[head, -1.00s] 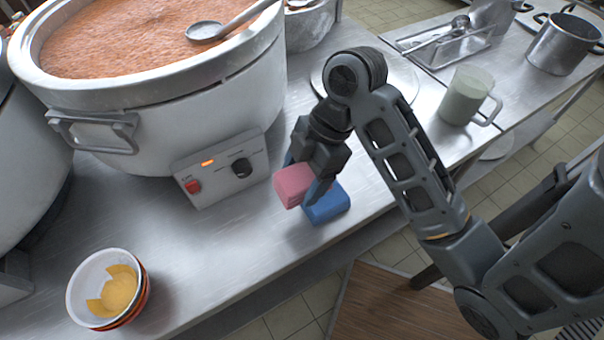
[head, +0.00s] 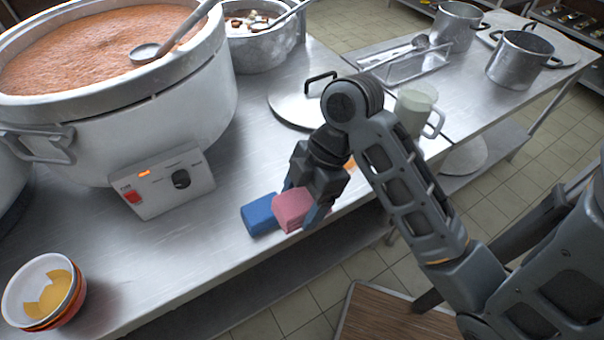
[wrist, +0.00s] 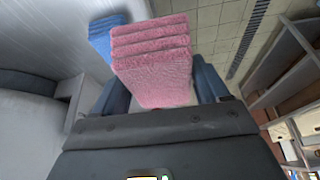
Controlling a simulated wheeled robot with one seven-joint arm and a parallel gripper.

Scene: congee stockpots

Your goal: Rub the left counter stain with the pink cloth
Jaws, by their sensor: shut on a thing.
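The pink cloth (head: 290,211) is a folded block held between the fingers of my gripper (head: 304,206), near the counter's front edge. In the wrist view the pink cloth (wrist: 152,62) fills the space between the blue fingers of my gripper (wrist: 160,82). I cannot tell whether it touches the counter. No other stain can be made out.
A folded blue cloth (head: 259,214) lies on the steel counter (head: 150,255), left of the pink one. A large stockpot (head: 140,115) with a control box stands behind. Stacked bowls (head: 44,292) are at left, a lid (head: 290,105) and a mug (head: 415,112) beyond my arm.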

